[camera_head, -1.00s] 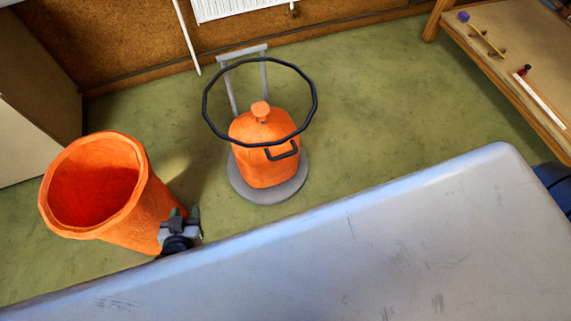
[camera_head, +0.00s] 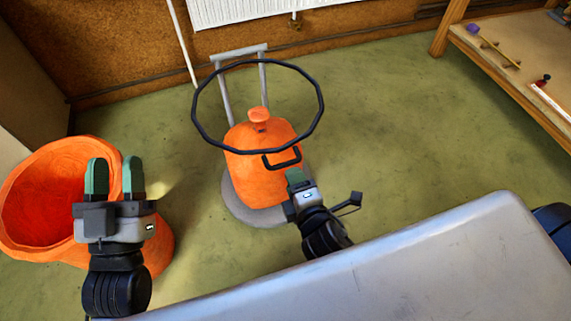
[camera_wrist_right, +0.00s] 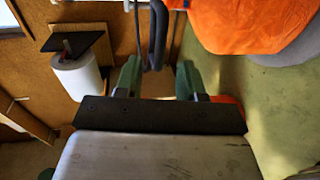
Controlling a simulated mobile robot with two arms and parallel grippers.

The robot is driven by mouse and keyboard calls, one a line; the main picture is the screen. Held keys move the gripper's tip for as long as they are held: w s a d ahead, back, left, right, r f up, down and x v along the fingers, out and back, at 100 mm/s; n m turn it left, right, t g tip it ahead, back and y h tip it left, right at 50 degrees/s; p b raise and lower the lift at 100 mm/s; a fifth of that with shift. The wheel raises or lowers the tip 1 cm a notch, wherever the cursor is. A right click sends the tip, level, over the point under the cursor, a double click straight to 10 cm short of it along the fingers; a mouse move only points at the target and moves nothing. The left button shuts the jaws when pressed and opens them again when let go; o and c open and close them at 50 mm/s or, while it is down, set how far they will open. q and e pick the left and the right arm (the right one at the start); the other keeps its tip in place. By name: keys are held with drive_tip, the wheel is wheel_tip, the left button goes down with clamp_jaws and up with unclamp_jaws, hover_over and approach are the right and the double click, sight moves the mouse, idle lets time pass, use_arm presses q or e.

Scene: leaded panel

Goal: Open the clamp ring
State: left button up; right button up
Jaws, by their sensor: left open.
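A black, many-sided hoop (camera_head: 318,122), likely the clamp ring, shows around and above the orange domed vessel (camera_head: 255,178). A black bent handle (camera_head: 283,164) shows at the vessel's front. My right gripper (camera_head: 296,177) is just below and beside this handle. In the right wrist view its green fingers (camera_wrist_right: 157,78) are apart, with a dark bar (camera_wrist_right: 158,35) between or just beyond them; contact cannot be told. The vessel's orange side (camera_wrist_right: 245,25) is at the upper right there. My left gripper (camera_head: 115,178) is open and empty, in front of the orange bin.
The vessel stands on a round grey base (camera_head: 238,208) with an upright grey handle frame (camera_head: 222,90). An open orange bin (camera_head: 35,165) stands at the left. A wooden workbench (camera_head: 500,62) is at the upper right. Green floor between is clear.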

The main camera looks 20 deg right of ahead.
sight(286, 166)
use_arm(q)
drive_tip(key=shift+s+a+r+t+h+b, duration=0.1)
drive_tip(key=shift+s+r+t+h+b, duration=0.25)
drive_tip(key=shift+s+r+t, duration=0.45)
drive_tip(key=shift+s+r+t+h+b, duration=0.2)
drive_tip(key=shift+s+r+t+h, duration=0.25)
drive_tip(key=shift+r+t, duration=0.45)
use_arm(e)
drive_tip(key=shift+x, duration=3.2)
use_arm(q)
drive_tip(key=shift+s+f, duration=0.1)
drive_tip(key=shift+f, duration=0.05)
use_arm(e)
drive_tip(key=shift+c, duration=0.5)
drive_tip(key=shift+s, duration=0.1)
clamp_jaws()
